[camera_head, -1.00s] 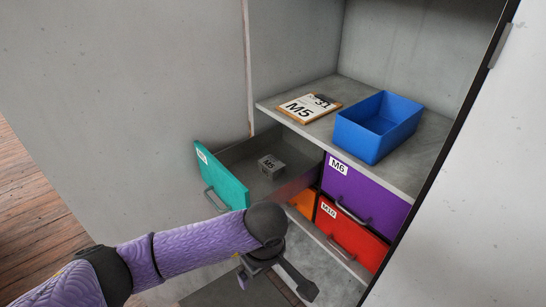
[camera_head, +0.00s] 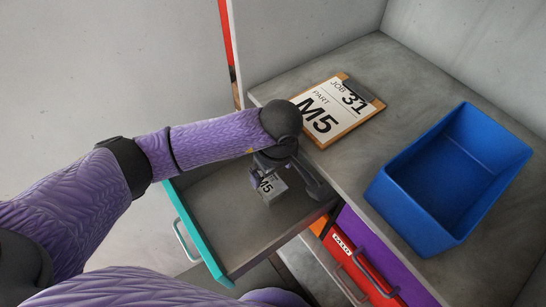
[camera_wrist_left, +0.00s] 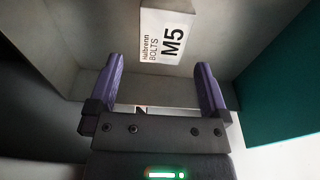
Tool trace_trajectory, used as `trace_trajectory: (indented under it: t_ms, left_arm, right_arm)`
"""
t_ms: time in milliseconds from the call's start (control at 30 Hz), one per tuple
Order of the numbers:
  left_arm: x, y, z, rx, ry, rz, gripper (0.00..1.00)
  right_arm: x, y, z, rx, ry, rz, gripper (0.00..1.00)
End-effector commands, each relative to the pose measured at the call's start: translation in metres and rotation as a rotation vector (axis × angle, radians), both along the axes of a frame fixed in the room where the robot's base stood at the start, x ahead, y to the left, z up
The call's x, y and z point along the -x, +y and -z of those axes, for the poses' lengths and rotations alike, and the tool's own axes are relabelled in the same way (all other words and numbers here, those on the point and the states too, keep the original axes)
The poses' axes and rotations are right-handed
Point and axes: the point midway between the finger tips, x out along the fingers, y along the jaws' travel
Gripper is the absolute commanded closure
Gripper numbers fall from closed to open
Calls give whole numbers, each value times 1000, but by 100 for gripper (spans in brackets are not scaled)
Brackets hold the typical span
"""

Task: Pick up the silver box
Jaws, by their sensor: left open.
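The silver box (camera_head: 272,190), labelled M5, sits inside the open teal-fronted drawer (camera_head: 196,232). In the left wrist view the box (camera_wrist_left: 166,36) shows its "Halbrenn BOLTS M5" label, just beyond the fingertips. My left gripper (camera_head: 285,178) is over the drawer at the box, and its arm hides part of the box in the head view. In the left wrist view my left gripper (camera_wrist_left: 159,78) has its two purple fingers apart with nothing between them. I cannot tell how far the fingertips are from the box. My right gripper is not in view.
A clipboard (camera_head: 336,105) marked Job 31, Part M5 and a blue bin (camera_head: 405,205) lie on the shelf beside the drawer. Shut purple (camera_head: 378,262) and red drawers (camera_head: 343,248) are below the shelf.

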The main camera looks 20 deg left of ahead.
Motion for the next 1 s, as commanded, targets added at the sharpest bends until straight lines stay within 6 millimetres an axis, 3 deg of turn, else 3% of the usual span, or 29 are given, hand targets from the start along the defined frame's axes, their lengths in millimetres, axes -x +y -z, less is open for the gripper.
trace_trajectory:
  t_ms: [400,667,1000]
  left_arm:
    - [-6,11,72,0,3,-2,0]
    - [-7,11,73,0,0,0,2]
    - [-7,11,72,0,0,0,74]
  right_arm:
    - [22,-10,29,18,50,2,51]
    - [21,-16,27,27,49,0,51]
    - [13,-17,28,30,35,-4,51]
